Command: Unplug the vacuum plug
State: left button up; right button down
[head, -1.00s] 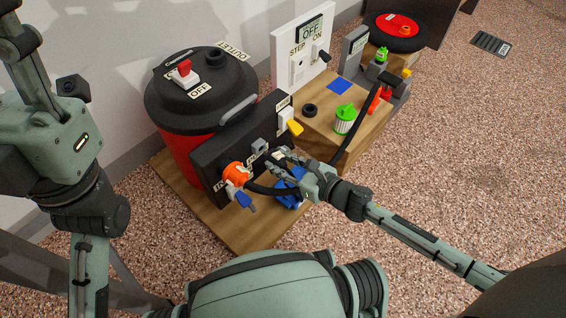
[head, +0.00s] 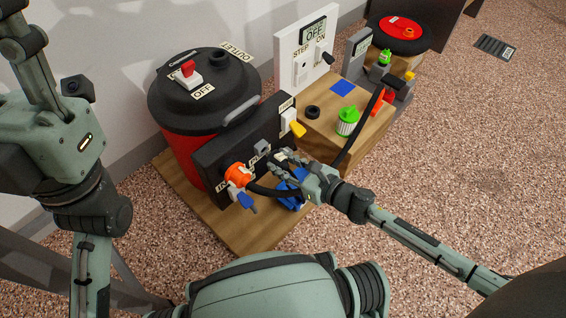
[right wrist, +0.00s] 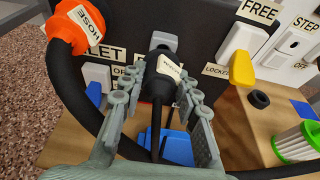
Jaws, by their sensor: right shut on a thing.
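The vacuum plug (right wrist: 162,78) is black with a white label and a black cord running down from it. In the right wrist view it sits at the grey socket (right wrist: 163,42) on the black panel; I cannot tell how deep it is seated. My right gripper (right wrist: 158,84) has a finger on each side of the plug and is shut on it. In the head view the right gripper (head: 277,156) is at the panel front, hiding most of the plug. The red and black vacuum (head: 187,110) stands behind the panel (head: 215,158).
An orange hose fitting (right wrist: 72,30) with a thick black hose is left of the plug. A yellow lever (right wrist: 243,56) is to the right. A blue part (right wrist: 163,147) lies below. A wooden block (head: 372,128) holds a green-topped filter (head: 347,122). Open floor lies right.

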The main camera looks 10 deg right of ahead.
aim_at(275, 158)
jog(key=shift+w+a, duration=0.4)
jog(key=shift+w, duration=0.2)
jog(key=shift+w+a, duration=0.4)
jog(key=shift+w, duration=0.2)
dwell(0.6)
jog(key=c, duration=1)
grip_release()
jog(key=shift+c, duration=0.2)
jog(key=shift+s+d, duration=0.2)
jog(key=shift+s, duration=0.15)
jog(key=v, duration=1.1)
jog(key=shift+r, duration=0.25)
